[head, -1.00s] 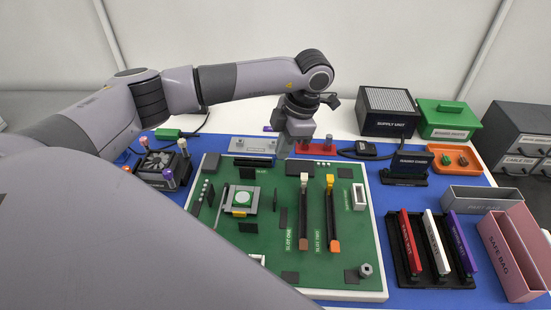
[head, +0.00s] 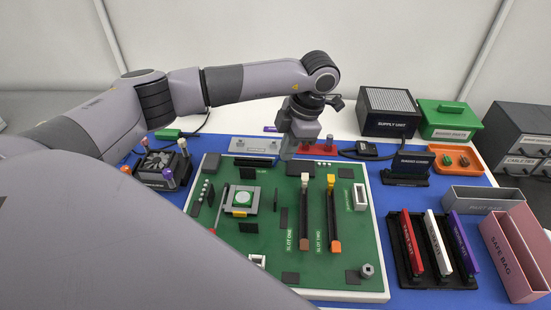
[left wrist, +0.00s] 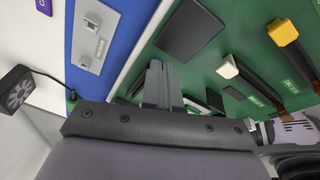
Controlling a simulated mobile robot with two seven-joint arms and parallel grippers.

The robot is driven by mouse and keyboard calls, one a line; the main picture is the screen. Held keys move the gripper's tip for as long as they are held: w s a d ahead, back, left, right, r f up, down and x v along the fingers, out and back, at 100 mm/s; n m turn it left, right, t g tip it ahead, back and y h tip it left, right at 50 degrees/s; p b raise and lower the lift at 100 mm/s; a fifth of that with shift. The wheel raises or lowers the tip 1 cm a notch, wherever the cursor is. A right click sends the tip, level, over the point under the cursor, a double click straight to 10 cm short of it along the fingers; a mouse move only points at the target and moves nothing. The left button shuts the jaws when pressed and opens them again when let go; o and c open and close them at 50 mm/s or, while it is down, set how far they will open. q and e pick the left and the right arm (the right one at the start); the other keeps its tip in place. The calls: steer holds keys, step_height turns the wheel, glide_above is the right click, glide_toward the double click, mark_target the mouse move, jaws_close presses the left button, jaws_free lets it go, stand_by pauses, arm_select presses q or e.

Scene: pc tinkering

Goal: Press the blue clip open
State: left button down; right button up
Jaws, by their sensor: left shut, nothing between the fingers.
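No clip that is clearly blue shows in either view. The green board (head: 268,207) carries two long slots, with a white clip (head: 304,177) at the far end of slot one and a yellow clip (head: 331,180) at the far end of slot two. An orange clip (head: 335,246) sits at slot two's near end. My left gripper (head: 288,154) is shut and empty, pointing down over the board's far edge, behind the slots. In the left wrist view its closed fingers (left wrist: 160,84) are apart from the white clip (left wrist: 228,68) and yellow clip (left wrist: 282,32).
A grey metal plate (head: 254,146) and a red holder (head: 318,149) with pegs lie behind the board. A fan unit (head: 164,168) stands at left, partly behind my arm. A rack (head: 409,272) of coloured modules and a pink bin (head: 508,262) stand at right.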

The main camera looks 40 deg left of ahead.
arm_select(q)
steer(key=shift+d+f, duration=0.1)
steer(key=shift+f, duration=0.05)
step_height(320, 180, up, 6)
steer(key=p, duration=0.4)
steer(key=v, duration=0.7)
stand_by(0.4)
